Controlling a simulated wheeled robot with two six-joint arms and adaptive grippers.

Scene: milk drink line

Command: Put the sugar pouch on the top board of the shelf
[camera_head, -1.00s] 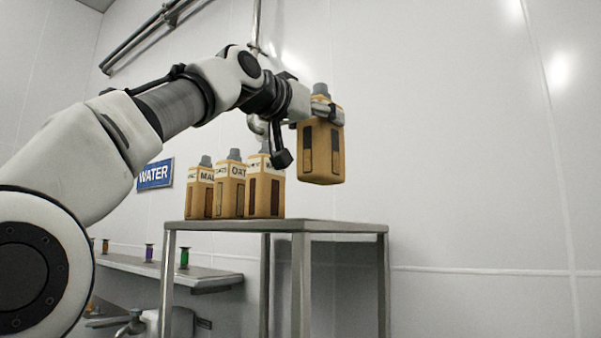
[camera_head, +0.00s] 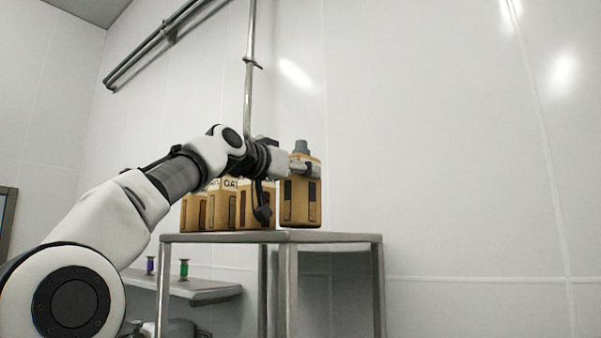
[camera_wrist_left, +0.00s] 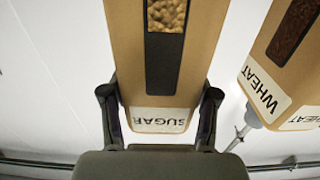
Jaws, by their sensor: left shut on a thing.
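The sugar pouch (camera_head: 301,205) is a tan upright pack with a grey cap and dark window strips. In the left wrist view the pouch (camera_wrist_left: 160,120) shows its SUGAR label between the two dark fingers. My left gripper (camera_head: 304,169) is shut on its upper part, below the cap. The pouch is over the right part of the shelf's top board (camera_head: 345,238), with its base at or just above the board; I cannot tell if it touches. My right gripper is not in view.
Several similar tan pouches (camera_head: 192,212) stand in a row on the board, left of the sugar pouch and partly behind my arm. A WHEAT pouch (camera_wrist_left: 285,40) is close beside it in the wrist view. The board's right end is bare. A lower ledge (camera_head: 205,291) holds small coloured items.

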